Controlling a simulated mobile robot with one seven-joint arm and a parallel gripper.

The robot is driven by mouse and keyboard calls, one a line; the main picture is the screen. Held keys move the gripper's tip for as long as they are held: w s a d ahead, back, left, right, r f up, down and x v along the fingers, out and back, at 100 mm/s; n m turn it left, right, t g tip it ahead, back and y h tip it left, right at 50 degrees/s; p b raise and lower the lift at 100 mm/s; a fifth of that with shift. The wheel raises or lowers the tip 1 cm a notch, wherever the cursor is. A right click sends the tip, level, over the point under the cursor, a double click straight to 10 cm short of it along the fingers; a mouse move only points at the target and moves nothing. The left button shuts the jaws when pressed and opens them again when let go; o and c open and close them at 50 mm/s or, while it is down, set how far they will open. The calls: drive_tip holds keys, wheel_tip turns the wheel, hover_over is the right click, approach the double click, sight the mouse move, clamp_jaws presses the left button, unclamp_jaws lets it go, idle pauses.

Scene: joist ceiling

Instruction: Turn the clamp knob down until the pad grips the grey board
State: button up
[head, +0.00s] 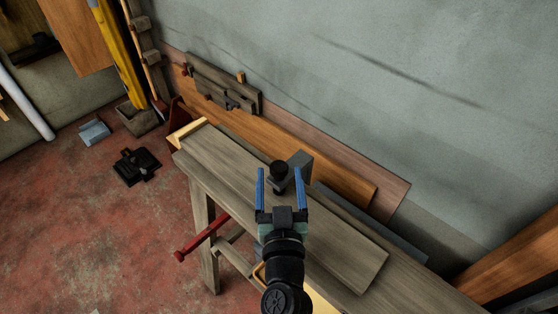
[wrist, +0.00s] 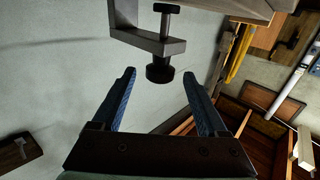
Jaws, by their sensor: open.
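My gripper (head: 279,174) has two blue fingers, open and spread. In the head view its tips stand either side of the black clamp knob (head: 279,168). In the wrist view the knob (wrist: 159,73) shows just beyond the fingertips, centred between them, and neither finger visibly touches it. The grey clamp frame (wrist: 150,41) carries the knob's screw, with a black disc-shaped pad (wrist: 166,8) at its other end. The clamp (head: 302,165) stands at the bench's back edge. The grey board (head: 345,250) lies on the bench. Whether the pad touches it I cannot tell.
The long wooden bench (head: 195,185) has a red-handled vise (head: 205,236) on its front. Wooden planks (head: 330,175) lean against the grey wall (head: 400,80) behind it. A dark object (head: 137,166) lies on the red floor at left. The space around the knob looks free.

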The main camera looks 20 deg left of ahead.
drive_tip(key=shift+x, duration=1.5)
clamp_jaws()
